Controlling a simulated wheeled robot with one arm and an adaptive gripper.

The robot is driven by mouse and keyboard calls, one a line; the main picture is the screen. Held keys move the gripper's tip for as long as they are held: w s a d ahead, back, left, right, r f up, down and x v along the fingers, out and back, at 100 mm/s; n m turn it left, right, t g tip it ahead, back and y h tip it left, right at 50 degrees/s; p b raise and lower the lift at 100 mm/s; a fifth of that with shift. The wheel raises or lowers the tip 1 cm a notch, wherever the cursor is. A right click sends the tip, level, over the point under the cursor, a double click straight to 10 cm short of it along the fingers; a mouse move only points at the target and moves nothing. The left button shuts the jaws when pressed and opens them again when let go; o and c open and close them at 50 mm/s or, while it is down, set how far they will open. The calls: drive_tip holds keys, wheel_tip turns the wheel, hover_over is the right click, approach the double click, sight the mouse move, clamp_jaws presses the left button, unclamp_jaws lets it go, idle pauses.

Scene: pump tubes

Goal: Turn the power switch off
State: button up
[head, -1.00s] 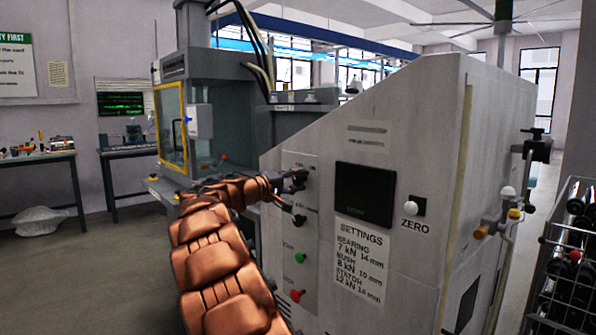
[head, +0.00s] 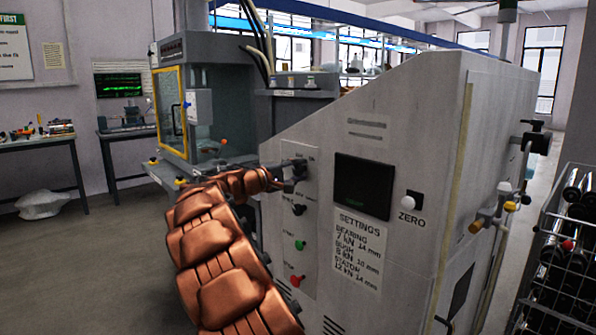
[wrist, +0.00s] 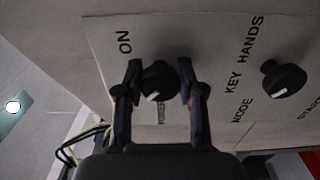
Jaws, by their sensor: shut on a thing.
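The power switch (wrist: 160,80) is a round black knob with a white mark, on the pale panel beside the word ON in the wrist view. Its mark points down in that picture, away from ON. A small label below it is hard to read. My gripper (wrist: 160,72) has one finger on each side of the knob and is shut on it. In the head view my gripper (head: 294,171) is at the top of the control panel (head: 313,215), largely covering the switch. The dark screen (head: 364,188) is to its right.
A second black knob (wrist: 284,79), labelled MODE, KEY and HANDS, sits to the right in the wrist view. Green (head: 300,245) and red (head: 297,281) buttons are lower on the panel. A wire rack (head: 560,265) stands at the right. Floor at left is open.

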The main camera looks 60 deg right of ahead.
drive_tip(key=o, duration=1.1)
drive_tip(key=shift+o, duration=0.2)
drive_tip(key=v, duration=1.2)
